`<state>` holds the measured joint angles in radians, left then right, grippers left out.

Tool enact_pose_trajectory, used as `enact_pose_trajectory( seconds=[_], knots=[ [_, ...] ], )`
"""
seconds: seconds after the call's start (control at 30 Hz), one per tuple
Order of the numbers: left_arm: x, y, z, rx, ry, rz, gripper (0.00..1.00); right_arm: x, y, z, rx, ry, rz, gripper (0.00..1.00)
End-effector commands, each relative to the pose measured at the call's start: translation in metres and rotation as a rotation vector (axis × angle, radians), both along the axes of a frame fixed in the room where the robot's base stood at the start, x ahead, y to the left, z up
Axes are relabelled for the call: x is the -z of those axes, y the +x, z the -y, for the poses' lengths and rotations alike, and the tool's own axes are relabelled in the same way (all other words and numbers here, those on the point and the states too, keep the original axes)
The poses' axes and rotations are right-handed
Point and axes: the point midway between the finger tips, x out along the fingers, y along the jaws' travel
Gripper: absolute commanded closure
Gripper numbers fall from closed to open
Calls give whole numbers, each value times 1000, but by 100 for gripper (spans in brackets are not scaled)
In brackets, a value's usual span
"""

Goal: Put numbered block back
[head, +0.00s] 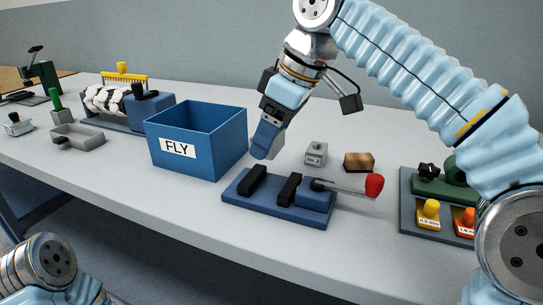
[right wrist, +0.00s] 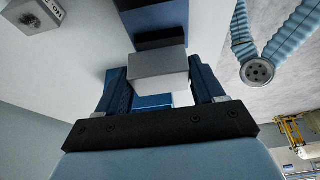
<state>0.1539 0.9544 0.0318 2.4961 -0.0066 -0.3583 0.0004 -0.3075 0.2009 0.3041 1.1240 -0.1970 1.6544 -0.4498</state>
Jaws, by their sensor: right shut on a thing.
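My right gripper (head: 266,147) points down behind the blue fixture (head: 243,203), between the blue FLY box and the small grey block. In the right wrist view the right gripper (right wrist: 160,80) is shut on a plain grey block (right wrist: 158,65). No number shows on its visible faces, and the fingers hide it in the head view. Past it are the fixture's blue base and a black bar (right wrist: 160,39). I cannot tell whether the held block touches the fixture. A grey block marked "No. 2" (head: 316,154) stands on the table. My left gripper is out of view.
The blue box labelled FLY (head: 197,140) stands just left of the gripper. The fixture's red-tipped lever (head: 374,186) sticks out right. A brown block (head: 359,162) lies behind it. A green device on a grey plate (head: 409,219) is at right. A grey tray (head: 78,136) is far left.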

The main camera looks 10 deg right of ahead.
Motion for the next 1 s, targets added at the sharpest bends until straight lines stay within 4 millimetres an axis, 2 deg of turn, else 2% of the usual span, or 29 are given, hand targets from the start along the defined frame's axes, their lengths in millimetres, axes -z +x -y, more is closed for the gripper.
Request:
enact_pose_trajectory(
  seconds=[0.23, 0.5, 0.87, 0.97, 1.0],
  knots=[
    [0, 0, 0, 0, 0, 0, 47, -26, 1, -1, -1, 2, 3, 88],
    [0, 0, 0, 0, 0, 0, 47, -41, 0, 0, 0, 1, 2, 88],
    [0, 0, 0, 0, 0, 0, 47, -45, 0, 0, 1, 1, 0, 88],
    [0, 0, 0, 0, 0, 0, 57, -45, 0, 0, 1, 1, 0, 88],
    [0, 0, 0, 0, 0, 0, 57, -45, 0, 0, 1, 1, 0, 88]
  ],
)
